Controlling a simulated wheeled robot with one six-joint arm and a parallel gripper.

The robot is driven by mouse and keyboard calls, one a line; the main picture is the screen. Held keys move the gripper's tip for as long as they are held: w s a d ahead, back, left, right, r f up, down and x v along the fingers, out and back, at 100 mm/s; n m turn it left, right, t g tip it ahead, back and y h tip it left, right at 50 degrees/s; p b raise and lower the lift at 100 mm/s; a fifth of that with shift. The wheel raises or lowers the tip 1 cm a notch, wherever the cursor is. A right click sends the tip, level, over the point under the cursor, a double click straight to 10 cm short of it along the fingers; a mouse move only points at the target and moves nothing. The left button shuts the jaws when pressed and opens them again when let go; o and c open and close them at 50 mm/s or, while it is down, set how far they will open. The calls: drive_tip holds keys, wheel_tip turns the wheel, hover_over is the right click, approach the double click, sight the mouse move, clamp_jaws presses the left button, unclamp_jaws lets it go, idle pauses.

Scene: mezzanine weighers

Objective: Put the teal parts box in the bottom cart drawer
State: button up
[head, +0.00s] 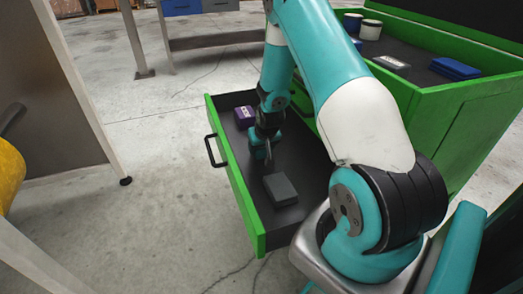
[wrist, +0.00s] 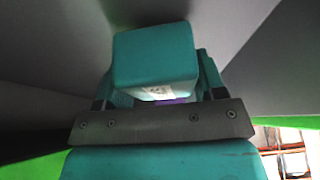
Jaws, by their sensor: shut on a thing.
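The teal parts box (wrist: 155,58) is between my gripper's fingers (wrist: 153,85) in the wrist view, with a pale label on its lower edge. My gripper (head: 260,148) is shut on it. The open drawer (head: 236,190) has green walls, a dark floor and a black handle. I cannot tell whether the box touches the drawer floor.
Concrete floor (head: 170,200) lies clear to the left.

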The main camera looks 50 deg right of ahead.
drive_tip(key=shift+f, duration=0.75)
drive_tip(key=o, duration=1)
drive_tip(key=shift+f, duration=0.1)
drive_tip(key=p+v, duration=0.2)
drive_tip(key=v, duration=1)
drive_tip(key=s+a+r+n+y, duration=0.1)
drive_tip(key=a+r+n+y, duration=0.15)
drive_tip(key=a+r, duration=0.65)
drive_tip(key=s+a+r+n+y, duration=0.25)
drive_tip(key=a+r, duration=0.25)
drive_tip(key=a, duration=0.7)
drive_tip(key=s+a+r+n+g, duration=0.2)
drive_tip(key=s+a+r+n, duration=0.1)
drive_tip(key=s+a, duration=0.3)
drive_tip(key=s+a+r+n+g+y, duration=0.1)
drive_tip(key=s+a+r+n, duration=0.3)
drive_tip(key=s, duration=0.7)
drive_tip(key=a+r+g, duration=0.1)
drive_tip(key=a, duration=0.1)
drive_tip(key=shift+a+r, duration=0.2)
drive_tip(key=shift+a, duration=0.15)
